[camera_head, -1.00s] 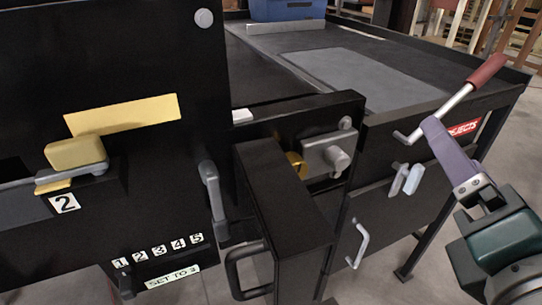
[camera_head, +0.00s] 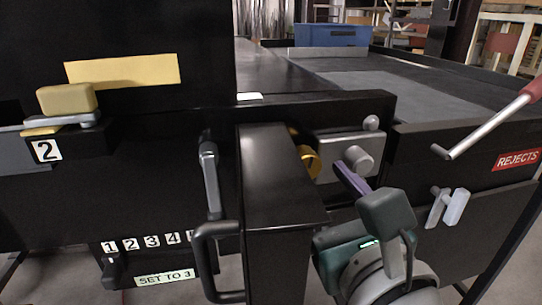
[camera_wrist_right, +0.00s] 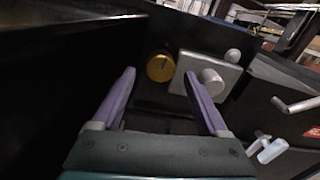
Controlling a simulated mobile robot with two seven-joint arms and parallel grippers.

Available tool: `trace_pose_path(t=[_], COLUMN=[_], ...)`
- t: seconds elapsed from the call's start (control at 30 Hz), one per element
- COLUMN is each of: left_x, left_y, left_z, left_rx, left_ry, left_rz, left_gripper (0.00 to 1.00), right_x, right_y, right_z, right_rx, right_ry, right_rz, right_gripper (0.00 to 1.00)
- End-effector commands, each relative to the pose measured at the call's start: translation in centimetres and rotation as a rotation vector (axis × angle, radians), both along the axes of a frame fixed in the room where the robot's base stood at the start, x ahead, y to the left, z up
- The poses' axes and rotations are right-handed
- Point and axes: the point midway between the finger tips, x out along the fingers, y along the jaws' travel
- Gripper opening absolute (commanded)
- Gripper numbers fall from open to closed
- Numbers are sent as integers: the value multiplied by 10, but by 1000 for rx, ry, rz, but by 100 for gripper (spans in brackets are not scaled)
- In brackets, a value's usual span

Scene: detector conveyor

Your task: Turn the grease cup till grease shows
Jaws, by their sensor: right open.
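The grease cup, a round brass-yellow knob (camera_head: 309,160), sits in a recess behind the open black door, partly hidden by the door's edge in the head view. In the right wrist view the cup (camera_wrist_right: 160,66) shows whole, with a dark mark on its face. My right gripper (camera_head: 350,178) is in front of the recess, below and right of the cup. In the wrist view its purple fingers (camera_wrist_right: 160,76) are spread open and empty, pointing toward the cup, which appears between the tips but beyond them. No grease can be made out. My left gripper is out of view.
A grey block with a round knob (camera_head: 358,158) is just right of the cup. The black door (camera_head: 285,175) with its handle (camera_head: 215,262) stands out on the left. A red-handled lever (camera_head: 490,125) and a pale latch (camera_head: 455,206) are on the right.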

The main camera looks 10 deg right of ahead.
Motion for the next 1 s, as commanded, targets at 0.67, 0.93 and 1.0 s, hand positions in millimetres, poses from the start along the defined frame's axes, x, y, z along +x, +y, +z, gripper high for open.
trace_pose_path(t=[0.67,0.93,1.0], left_x=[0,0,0], left_y=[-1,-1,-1], left_z=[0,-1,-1], left_rx=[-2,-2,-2], left_ry=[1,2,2], left_rz=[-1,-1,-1], left_gripper=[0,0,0], right_x=[13,13,13], right_y=[0,0,0], right_z=[0,0,0], right_rx=[2,2,2], right_ry=[1,0,0], right_rz=[-1,-1,-1], right_gripper=[52,21,13])
